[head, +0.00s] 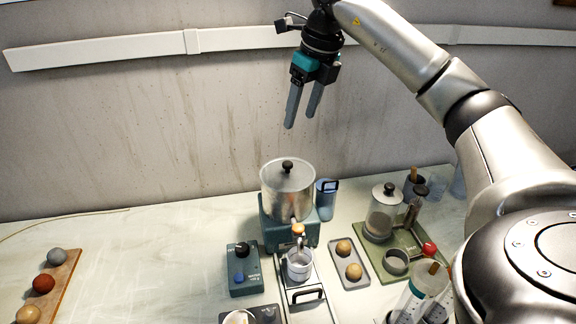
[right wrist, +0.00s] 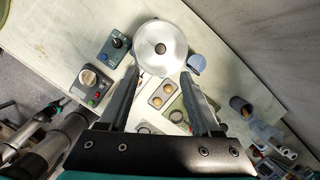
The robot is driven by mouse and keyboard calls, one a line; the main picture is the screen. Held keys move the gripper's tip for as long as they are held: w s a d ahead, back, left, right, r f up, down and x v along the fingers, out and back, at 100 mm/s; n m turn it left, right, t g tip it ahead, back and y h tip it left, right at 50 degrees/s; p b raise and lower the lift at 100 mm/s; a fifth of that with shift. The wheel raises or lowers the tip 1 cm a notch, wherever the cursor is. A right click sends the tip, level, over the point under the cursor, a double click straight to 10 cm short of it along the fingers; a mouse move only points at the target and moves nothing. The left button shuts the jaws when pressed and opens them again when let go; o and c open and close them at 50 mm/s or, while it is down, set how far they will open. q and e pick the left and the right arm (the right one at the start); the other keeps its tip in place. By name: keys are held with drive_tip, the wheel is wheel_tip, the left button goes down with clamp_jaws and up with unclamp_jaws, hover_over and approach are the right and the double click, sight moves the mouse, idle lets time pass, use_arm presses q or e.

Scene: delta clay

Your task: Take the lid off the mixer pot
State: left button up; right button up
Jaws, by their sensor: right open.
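The mixer pot (head: 288,196) is a silver metal pot on a teal base (head: 280,232) near the back middle of the table. Its flat metal lid (head: 272,172) has a black round knob (head: 287,166) and sits on the pot. In the right wrist view the lid (right wrist: 160,36) and its dark knob (right wrist: 160,48) show from above, beyond the fingertips. My right gripper (head: 300,122) is open and empty. It hangs in the air above the pot, pointing down, well clear of the knob.
A control box with a black knob (head: 243,265) stands left of the pot. The left table top (head: 150,260) is mostly clear.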

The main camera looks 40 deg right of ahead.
hover_over(288, 163)
drive_tip(key=s, duration=0.2)
wheel_tip(288, 163, down, 8)
drive_tip(key=shift+a+r, duration=0.1)
drive_tip(key=shift+r, duration=0.05)
drive_tip(key=shift+x, duration=2.95)
drive_tip(key=shift+r, duration=0.1)
clamp_jaws()
